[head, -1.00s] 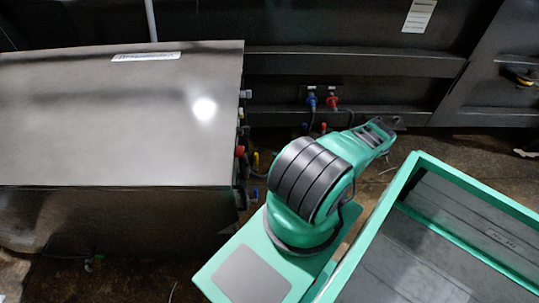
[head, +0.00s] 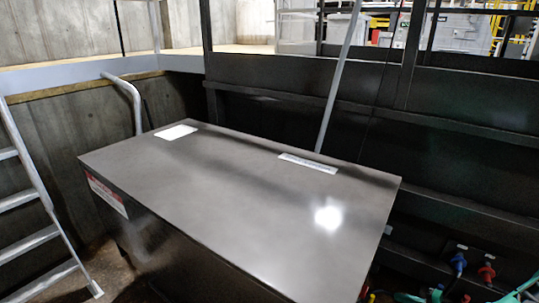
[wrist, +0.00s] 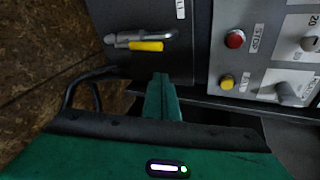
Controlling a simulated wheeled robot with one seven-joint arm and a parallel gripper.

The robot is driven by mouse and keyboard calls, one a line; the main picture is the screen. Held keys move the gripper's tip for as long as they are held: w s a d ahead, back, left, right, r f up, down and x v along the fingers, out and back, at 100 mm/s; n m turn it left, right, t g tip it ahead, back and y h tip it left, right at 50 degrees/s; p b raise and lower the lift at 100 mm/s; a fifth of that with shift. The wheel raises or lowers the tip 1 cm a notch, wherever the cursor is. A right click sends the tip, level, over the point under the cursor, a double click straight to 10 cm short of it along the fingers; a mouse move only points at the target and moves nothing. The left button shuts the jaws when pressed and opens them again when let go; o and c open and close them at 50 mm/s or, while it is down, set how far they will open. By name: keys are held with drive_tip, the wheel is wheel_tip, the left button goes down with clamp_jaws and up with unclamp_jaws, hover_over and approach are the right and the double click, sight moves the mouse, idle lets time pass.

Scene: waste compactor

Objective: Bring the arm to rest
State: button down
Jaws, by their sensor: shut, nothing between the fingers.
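My gripper (wrist: 162,97) shows in the wrist view as green fingers closed together, with nothing between them. It points toward a grey control panel (wrist: 258,60) with a red button (wrist: 235,39), a yellow button (wrist: 227,82) and knobs. The fingertips appear apart from the panel, though the distance is hard to tell. In the head view only a small green piece of my arm shows at the bottom right corner; the gripper itself is out of that view.
A large dark metal box (head: 250,205) fills the head view's middle. A ladder (head: 35,215) stands at left, and a dark wall (head: 450,135) runs behind. Blue (head: 458,263) and red (head: 487,272) connectors sit lower right. The wrist view shows a yellow-gripped handle (wrist: 146,46).

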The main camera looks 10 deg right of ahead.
drive_tip(key=a+r+n+g+h, duration=0.1)
drive_tip(key=a+r+n+g, duration=0.2)
drive_tip(key=r, duration=0.9)
drive_tip(key=w+a+r+n+g+h, duration=0.15)
drive_tip(key=a+r+g, duration=0.25)
drive_tip(key=r, duration=0.7)
drive_tip(key=a+r+n+g+h, duration=0.1)
drive_tip(key=a+r+n+g, duration=0.25)
drive_tip(key=r, duration=0.85)
drive_tip(key=s+a+r+g+h, duration=0.1)
drive_tip(key=s+a+r, duration=0.4)
drive_tip(key=r, duration=0.2)
drive_tip(key=s+a+r+h, duration=0.1)
drive_tip(key=s+a+r, duration=0.3)
drive_tip(key=r, duration=0.2)
drive_tip(key=s+a+r, duration=0.2)
drive_tip(key=s+a, duration=0.1)
drive_tip(key=s, duration=0.3)
drive_tip(key=s+a+r+h, duration=0.1)
drive_tip(key=s+a+r, duration=0.1)
drive_tip(key=s+a, duration=0.2)
drive_tip(key=s, duration=0.3)
drive_tip(key=shift+a+r, duration=0.2)
drive_tip(key=shift+a, duration=0.1)
drive_tip(key=shift+w, duration=0.1)
drive_tip(key=shift+w+f, duration=0.25)
drive_tip(key=shift+w, duration=0.35)
